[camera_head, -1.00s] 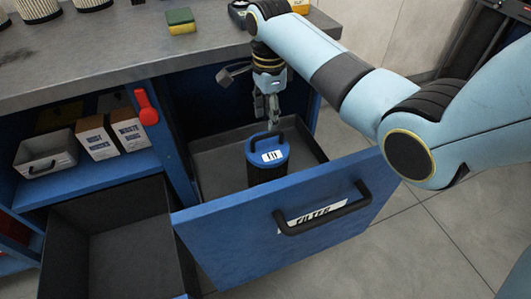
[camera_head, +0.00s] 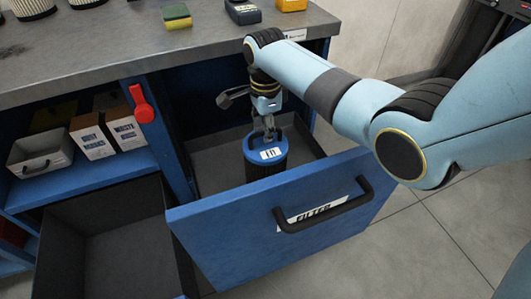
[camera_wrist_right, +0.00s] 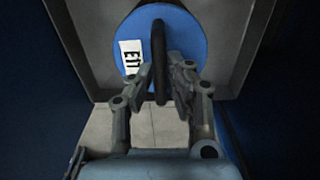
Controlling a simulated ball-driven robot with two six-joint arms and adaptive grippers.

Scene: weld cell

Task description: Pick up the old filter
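The filter (camera_head: 265,160) stands upright in the open drawer (camera_head: 210,170), with a blue cap, a white label, a dark body and a loop handle on top. Whether it is the old one I cannot tell from its look. My right gripper (camera_head: 268,132) points down at the cap. In the right wrist view, its fingers (camera_wrist_right: 160,82) lie on either side of the dark handle (camera_wrist_right: 158,50), with narrow gaps, so it looks open around the handle. The blue cap (camera_wrist_right: 188,40) fills the space behind the fingers. My left gripper is not in view.
The blue drawer front (camera_head: 240,235) with its black handle (camera_head: 325,212) stands near the filter. An empty dark drawer (camera_head: 115,225) is open at left. A shelf holds a grey bin (camera_head: 40,152) and boxes (camera_head: 92,138). The worktop (camera_head: 120,50) lies above, with a sponge (camera_head: 176,15).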

